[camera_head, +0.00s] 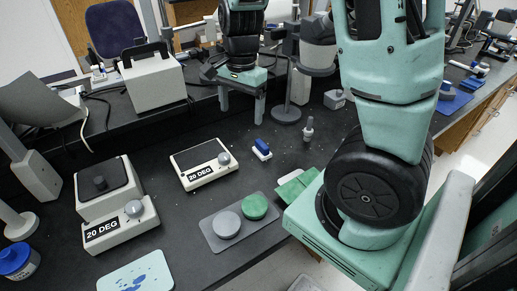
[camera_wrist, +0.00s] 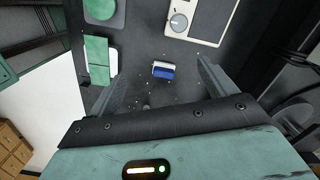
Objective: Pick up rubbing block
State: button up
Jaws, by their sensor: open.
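The rubbing block appears to be the small blue and white block (camera_head: 262,149) on the dark bench top. In the wrist view the block (camera_wrist: 163,71) lies flat, blue side toward the gripper's palm, seen between the two fingers. My gripper (camera_head: 243,108) is open and empty, beyond the block toward the back of the bench. In the wrist view my gripper (camera_wrist: 160,76) has its grey fingers spread wide to either side of the block. The fingers look clear of it; the exact height gap cannot be told.
A small grey post (camera_head: 308,130) stands right of the block. A 20 DEG device (camera_head: 198,162) is on its left. In front are a grey tray (camera_head: 211,239) with grey and green discs, and green sheets (camera_head: 297,184). Bare bench surrounds the block.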

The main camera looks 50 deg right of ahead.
jog(key=d+f+m, duration=0.2)
jog(key=d+m, duration=0.3)
jog(key=d, duration=0.4)
jog(key=b, duration=0.3)
send_over(262, 143)
jog(key=shift+h, duration=0.3)
notch_tip(262, 143, down, 10)
jog(key=shift+s+f, duration=0.1)
jog(key=shift+f, duration=0.05)
jog(key=shift+f+b, duration=0.55)
jog(key=shift+f, duration=2.55)
jog(key=c, duration=1.2)
notch_tip(262, 143, up, 10)
jog(key=shift+r+p, duration=0.1)
jog(key=shift+p, duration=1.05)
